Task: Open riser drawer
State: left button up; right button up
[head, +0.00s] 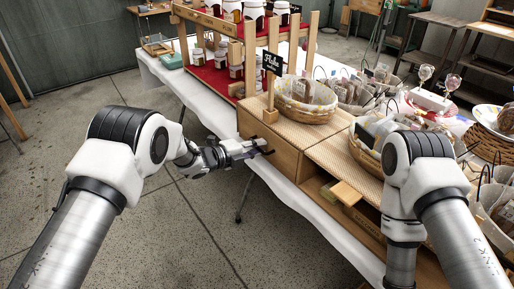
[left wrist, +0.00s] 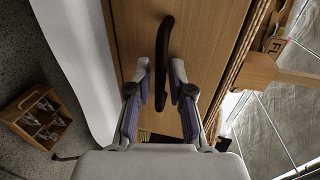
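The wooden riser (head: 320,138) stands on the white-clothed table. Its drawer front (head: 283,158) faces my left arm and looks flush with the riser; it fills much of the left wrist view (left wrist: 205,50). A dark curved handle (left wrist: 164,45) is on this front. My left gripper (head: 258,148) is at the handle; in the left wrist view its open fingers (left wrist: 160,85) lie on either side of the bar, with narrow gaps visible. Whether a finger touches it is unclear. My right arm hangs at the right, its gripper out of sight.
Jars stand on red shelves (head: 205,72) behind. A light wooden piece (head: 346,193) juts out beside an opening at the right. The floor (head: 215,235) in front is clear.

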pick_arm(q)
grip_shut()
jog(key=shift+s+a, duration=0.1)
jog(key=f+v, duration=0.2)
jog(key=v, duration=0.9)
jog(key=shift+a+p, duration=0.15)
jog(key=shift+p, duration=0.3)
jog(key=shift+s+f, duration=0.1)
jog(key=shift+f, duration=0.05)
grip_release()
jog(key=v, duration=1.2)
